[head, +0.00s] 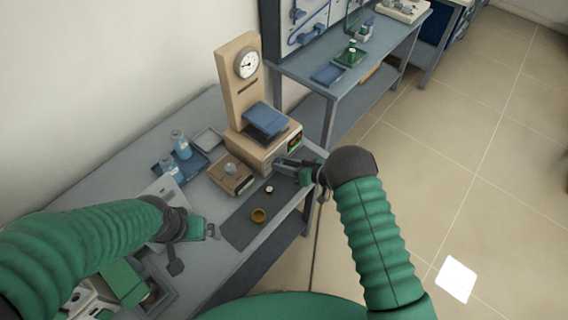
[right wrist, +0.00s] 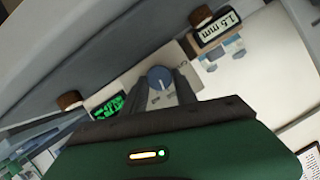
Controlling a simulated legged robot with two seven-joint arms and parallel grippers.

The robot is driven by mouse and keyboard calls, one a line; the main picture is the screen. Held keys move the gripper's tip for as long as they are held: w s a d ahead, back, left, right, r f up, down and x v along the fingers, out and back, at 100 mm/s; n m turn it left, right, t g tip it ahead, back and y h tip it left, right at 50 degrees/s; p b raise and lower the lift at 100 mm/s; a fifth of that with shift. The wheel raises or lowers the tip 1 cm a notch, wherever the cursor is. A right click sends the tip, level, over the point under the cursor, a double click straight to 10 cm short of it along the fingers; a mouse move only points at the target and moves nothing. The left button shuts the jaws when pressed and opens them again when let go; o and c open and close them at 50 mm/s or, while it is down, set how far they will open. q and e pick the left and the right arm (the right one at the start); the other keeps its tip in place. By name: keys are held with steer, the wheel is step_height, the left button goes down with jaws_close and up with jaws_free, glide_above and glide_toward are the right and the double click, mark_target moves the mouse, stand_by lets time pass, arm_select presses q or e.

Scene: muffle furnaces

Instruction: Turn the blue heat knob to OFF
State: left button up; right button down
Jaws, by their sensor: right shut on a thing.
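The blue heat knob (right wrist: 160,77) shows in the right wrist view on a pale panel, next to a green lit display (right wrist: 110,104). My right gripper (right wrist: 161,88) has one finger on each side of the knob and is shut on it. In the head view my right gripper (head: 281,164) reaches the front of the beige machine (head: 258,150), and the knob is hidden there. The knob's pointer setting is too small to read. My left gripper (head: 213,231) is over the left part of the bench, away from the machine; its finger gap is unclear.
A gauge column (head: 239,85) rises behind the machine. Open floor lies right of the bench.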

steer(key=shift+d+f, duration=0.1)
steer(key=c, duration=1.3)
jaws_free()
steer(key=shift+o, duration=0.2)
steer(key=v, duration=1.6)
steer(key=shift+d, duration=0.4)
steer(key=shift+s, duration=0.1)
